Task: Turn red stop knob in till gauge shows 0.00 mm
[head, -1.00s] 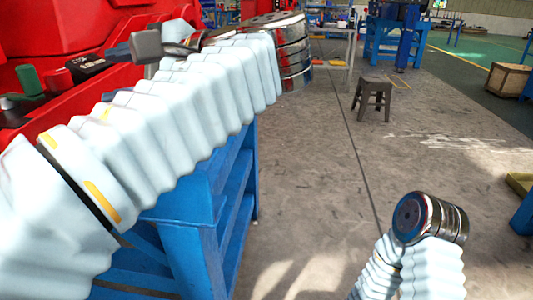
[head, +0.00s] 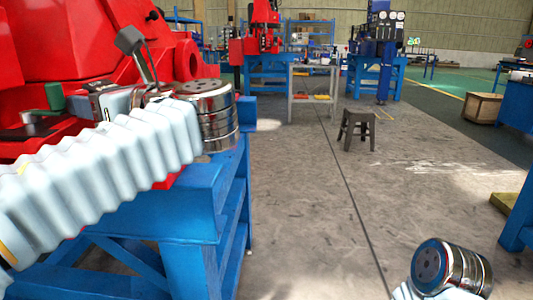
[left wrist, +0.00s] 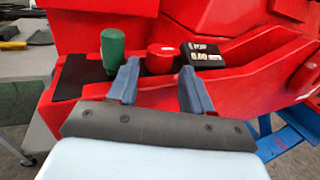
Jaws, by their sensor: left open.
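The red stop knob (left wrist: 160,58) shows in the left wrist view, a short round knob on the red machine. My left gripper (left wrist: 160,77) is open, its two blue-grey fingers on either side of the near side of the knob; whether they touch it I cannot tell. The gauge (left wrist: 204,53), a black block with white text, is just right of the knob. Its small print seems to read 0.00 mm but is blurred. In the head view my left arm largely hides the knob and gripper. My right gripper is out of view; only part of that arm shows.
A taller green knob (left wrist: 113,48) stands close left of the red one. The red machine (head: 60,50) sits on a blue stand (head: 185,215). A wooden crate (head: 482,108) is at the right.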

